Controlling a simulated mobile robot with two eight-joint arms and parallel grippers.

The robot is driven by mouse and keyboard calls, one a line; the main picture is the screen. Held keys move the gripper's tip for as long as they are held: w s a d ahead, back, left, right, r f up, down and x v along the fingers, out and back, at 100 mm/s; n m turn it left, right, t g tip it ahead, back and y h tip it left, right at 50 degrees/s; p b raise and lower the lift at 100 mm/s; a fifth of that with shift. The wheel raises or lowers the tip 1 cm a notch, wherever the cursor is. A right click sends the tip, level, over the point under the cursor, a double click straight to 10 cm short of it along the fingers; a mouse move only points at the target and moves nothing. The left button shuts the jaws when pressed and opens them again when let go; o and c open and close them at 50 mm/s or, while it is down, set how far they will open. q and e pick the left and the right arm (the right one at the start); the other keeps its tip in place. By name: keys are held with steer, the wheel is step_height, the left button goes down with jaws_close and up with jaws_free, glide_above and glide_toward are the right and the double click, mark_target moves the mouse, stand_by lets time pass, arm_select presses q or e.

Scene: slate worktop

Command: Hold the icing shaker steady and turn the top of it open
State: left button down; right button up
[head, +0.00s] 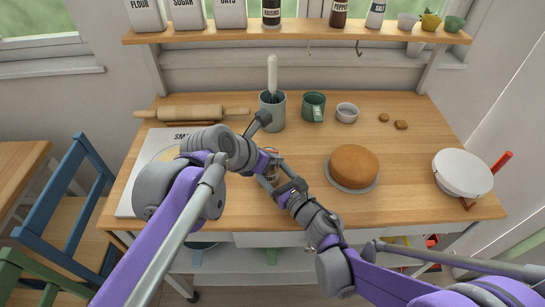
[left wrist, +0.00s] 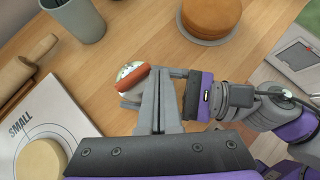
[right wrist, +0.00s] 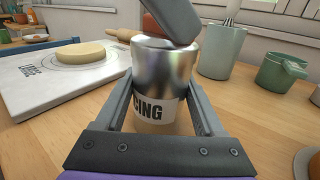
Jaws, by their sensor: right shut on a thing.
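The icing shaker (right wrist: 165,72) has a shiny metal body and a white label reading "CING", partly cut off. It stands upright between the fingers of my right gripper (right wrist: 160,105), which is shut on it. In the left wrist view the shaker's pale top (left wrist: 128,69) shows, with an orange-red bar (left wrist: 131,79) across it. My left gripper (left wrist: 157,75) is right at this top, its two fingers close together. I cannot tell whether it touches the bar. In the head view my left gripper (head: 270,163) and the arms hide most of the shaker.
A cake (head: 354,165) stands to the right of the shaker. A white board (head: 147,170) lies to the left, with a rolling pin (head: 190,113) behind it. A grey-green utensil pot (head: 272,112) and a green mug (head: 313,106) stand behind.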

arm_select(q)
steer(key=shift+w, duration=0.15)
stand_by(0.5)
steer(key=shift+w+a, duration=0.35)
steer(key=shift+w, duration=0.3)
arm_select(e)
steer(key=shift+s, duration=0.1)
arm_select(q)
steer(key=s+r, duration=0.7)
steer(key=s, duration=0.4)
steer(key=shift+s+d, duration=0.2)
steer(key=shift+s, duration=0.05)
steer(key=shift+r, duration=0.1)
arm_select(e)
steer(key=o, duration=1.4)
